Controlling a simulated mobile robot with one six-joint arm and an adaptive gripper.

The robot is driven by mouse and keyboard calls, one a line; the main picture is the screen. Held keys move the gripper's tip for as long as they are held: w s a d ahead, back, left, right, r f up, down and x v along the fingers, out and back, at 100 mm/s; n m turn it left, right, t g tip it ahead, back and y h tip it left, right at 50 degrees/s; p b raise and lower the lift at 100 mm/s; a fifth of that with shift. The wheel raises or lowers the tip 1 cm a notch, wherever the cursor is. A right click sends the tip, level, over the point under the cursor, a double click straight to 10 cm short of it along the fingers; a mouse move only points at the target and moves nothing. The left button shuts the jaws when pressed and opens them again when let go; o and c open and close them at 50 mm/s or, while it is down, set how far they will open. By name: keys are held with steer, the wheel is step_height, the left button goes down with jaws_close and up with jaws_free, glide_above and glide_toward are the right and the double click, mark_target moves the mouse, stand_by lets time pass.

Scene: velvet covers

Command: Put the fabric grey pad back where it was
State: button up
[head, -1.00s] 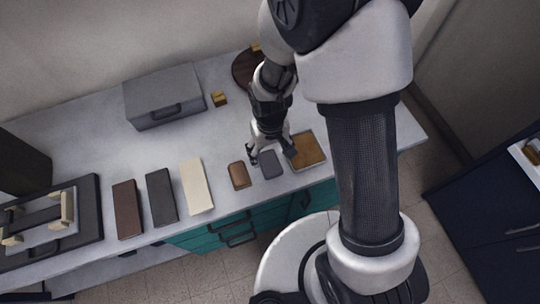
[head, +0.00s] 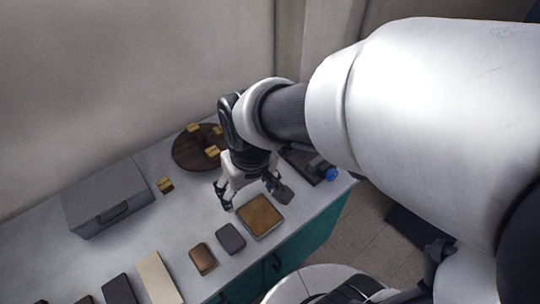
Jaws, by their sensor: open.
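A small dark grey pad (head: 231,238) with rounded corners lies flat on the light counter in the head view. It lies between a small brown pad (head: 203,259) and a square tray with an orange-brown inside (head: 260,216). My gripper (head: 254,198) points down with its fingers spread and nothing between them. It is up and right of the grey pad in the picture, apart from it, and beside the tray's far edge. Its exact height above the counter is hard to tell.
A grey lidded box (head: 108,195) stands at the left, with a small yellow-brown block (head: 165,185) beside it. A round dark board (head: 190,150) with several yellow blocks is behind my gripper. Cream (head: 159,278) and dark slabs (head: 118,290) lie front left. The counter's middle is clear.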

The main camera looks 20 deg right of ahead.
steer(key=s+d+r+m+t, duration=0.1)
steer(key=s+d+r, duration=0.3)
steer(key=s+r, duration=0.4)
steer(key=shift+s+d+m+t, duration=0.3)
steer(key=shift+s+t, duration=0.3)
steer(key=shift+s, duration=0.25)
steer(key=shift+a+r, duration=0.1)
steer(key=shift+a, duration=0.05)
stand_by(0.4)
